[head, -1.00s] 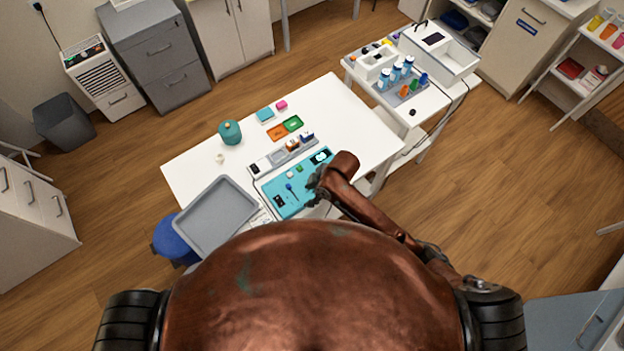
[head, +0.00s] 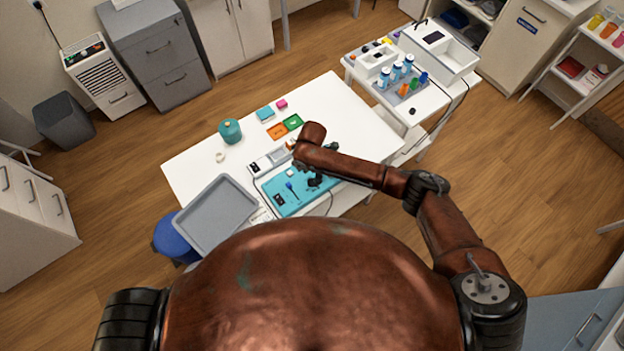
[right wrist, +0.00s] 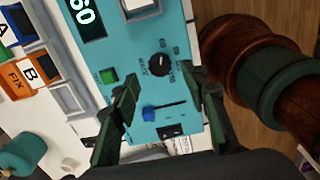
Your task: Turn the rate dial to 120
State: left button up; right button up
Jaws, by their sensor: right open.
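The teal device panel (head: 280,196) lies on the white table; my right arm covers part of it. In the right wrist view the panel (right wrist: 125,45) carries a black rate dial (right wrist: 160,65) with small white markings around it; its exact setting is too small to read. A dark display (right wrist: 84,18) shows 60, partly cut off by the frame edge. My right gripper (right wrist: 168,86) is open, its dark green fingers apart, with the dial beyond the fingertips and between them. It also shows over the panel in the head view (head: 316,180). My left gripper is not in view.
The panel also has a green button (right wrist: 108,77), a blue-ended lever (right wrist: 150,113) and a black switch (right wrist: 172,132). A grey tray (head: 216,207) lies left of the panel. Labelled boxes (right wrist: 30,72) stand beside it. A teal jar (head: 230,131) stands at the table's far left.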

aim_at(312, 181)
jog(key=shift+f, duration=2.3)
jog(key=shift+c, duration=0.2)
grip_shut()
